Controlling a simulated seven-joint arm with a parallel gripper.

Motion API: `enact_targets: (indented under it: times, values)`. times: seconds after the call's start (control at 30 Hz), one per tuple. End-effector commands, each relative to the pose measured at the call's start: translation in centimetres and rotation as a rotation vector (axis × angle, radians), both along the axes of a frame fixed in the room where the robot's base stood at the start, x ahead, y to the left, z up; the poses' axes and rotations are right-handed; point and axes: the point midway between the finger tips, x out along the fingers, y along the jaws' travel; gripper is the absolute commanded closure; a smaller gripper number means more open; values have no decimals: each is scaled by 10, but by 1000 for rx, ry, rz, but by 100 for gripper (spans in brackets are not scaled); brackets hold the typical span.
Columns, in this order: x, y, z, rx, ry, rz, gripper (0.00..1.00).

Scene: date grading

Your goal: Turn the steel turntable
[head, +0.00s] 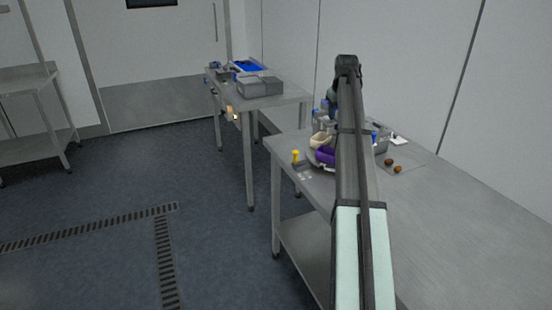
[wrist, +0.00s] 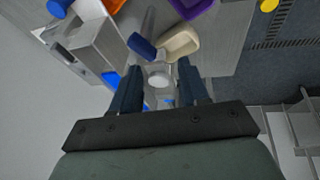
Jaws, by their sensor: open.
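The steel turntable (head: 314,167) is mostly hidden in the head view; a grey edge shows below the bowls on the near table. A cream bowl (head: 321,141) and a purple bowl (head: 325,156) sit there, partly behind my arm. In the wrist view, my gripper (wrist: 158,88) is open, with its two dark fingers apart. A pale round-topped piece (wrist: 159,78) shows between the fingers; I cannot tell whether they touch it. The cream bowl (wrist: 181,43), the purple bowl (wrist: 190,6) and a blue piece (wrist: 142,46) lie just beyond the fingers.
Brown dates (head: 393,165) lie on the table right of my arm. A yellow-topped item (head: 295,156) stands at the left edge. Blue-capped containers (head: 319,121) stand behind the bowls. A second table (head: 285,95) with a grey box (head: 260,87) is farther back. The near table's right front is clear.

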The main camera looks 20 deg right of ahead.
Motion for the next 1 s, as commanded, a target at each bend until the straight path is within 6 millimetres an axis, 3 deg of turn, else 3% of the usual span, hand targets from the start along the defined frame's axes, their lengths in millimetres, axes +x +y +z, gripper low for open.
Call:
enact_targets:
  times: [0.5, 1.0]
  values:
    - [24, 61, -55, -211, 20, -67, 55]
    - [42, 129, -92, -446, -22, -79, 55]
